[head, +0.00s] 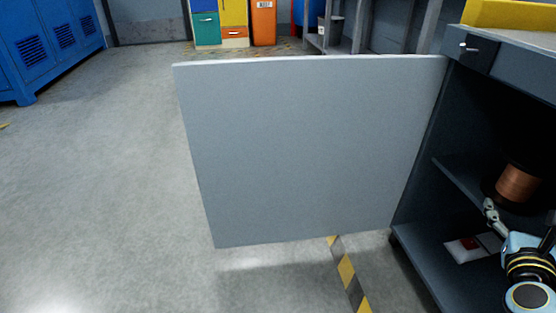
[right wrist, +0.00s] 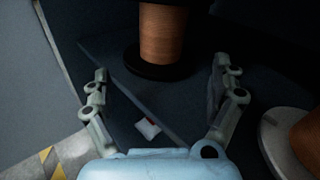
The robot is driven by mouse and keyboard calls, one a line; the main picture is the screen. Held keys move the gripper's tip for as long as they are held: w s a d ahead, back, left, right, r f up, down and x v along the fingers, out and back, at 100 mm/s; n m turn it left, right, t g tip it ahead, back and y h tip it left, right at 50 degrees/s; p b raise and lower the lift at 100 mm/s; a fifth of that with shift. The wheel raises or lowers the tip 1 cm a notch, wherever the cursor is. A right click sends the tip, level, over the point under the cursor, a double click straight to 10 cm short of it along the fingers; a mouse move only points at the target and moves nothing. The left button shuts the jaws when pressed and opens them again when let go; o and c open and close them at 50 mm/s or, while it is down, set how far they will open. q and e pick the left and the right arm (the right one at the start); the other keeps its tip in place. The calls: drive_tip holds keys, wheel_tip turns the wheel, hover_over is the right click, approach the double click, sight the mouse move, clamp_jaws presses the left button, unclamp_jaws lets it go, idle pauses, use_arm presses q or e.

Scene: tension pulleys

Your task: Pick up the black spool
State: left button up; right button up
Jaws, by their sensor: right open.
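The black spool (head: 518,184), with dark flanges and copper-coloured winding, stands upright on a shelf inside the open cabinet at the right of the head view. It also shows at the top centre of the right wrist view (right wrist: 163,38), where its upper end is cut off. My right gripper (head: 490,207) reaches into the cabinet just in front of the spool. In the right wrist view the gripper (right wrist: 160,70) is open and empty, with its fingers spread wide on either side of the spool's lower end, apart from it. My left gripper is out of view.
The grey cabinet door (head: 310,150) stands open left of the cabinet. A second spool with a pale flange (right wrist: 277,142) is close at the right in the wrist view. A white and red item (head: 467,249) lies on the cabinet's lower level. The floor (head: 120,170) at left is clear.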

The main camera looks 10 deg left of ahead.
sight(521, 188)
drive_tip(key=shift+w+d+r+m+h, duration=0.2)
drive_tip(key=shift+w+r+m+h, duration=0.2)
drive_tip(key=shift+m, duration=0.5)
drive_tip(key=b+x, duration=0.1)
drive_tip(key=x, duration=0.4)
drive_tip(key=shift+f, duration=0.1)
drive_tip(key=shift+w+d, duration=0.15)
drive_tip(key=shift+w, duration=0.45)
drive_tip(key=shift+w+d+b, duration=0.25)
drive_tip(key=shift+w+b, duration=0.2)
drive_tip(key=b+x, duration=0.1)
drive_tip(key=x, duration=0.2)
drive_tip(key=shift+w, duration=0.25)
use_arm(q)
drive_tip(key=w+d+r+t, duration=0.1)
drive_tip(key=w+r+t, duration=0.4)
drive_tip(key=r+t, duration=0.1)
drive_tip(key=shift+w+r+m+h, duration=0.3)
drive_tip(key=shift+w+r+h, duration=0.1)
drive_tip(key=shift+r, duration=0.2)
use_arm(e)
drive_tip(key=c, duration=1.6)
drive_tip(key=shift+r, duration=0.25)
drive_tip(key=shift+c, duration=1)
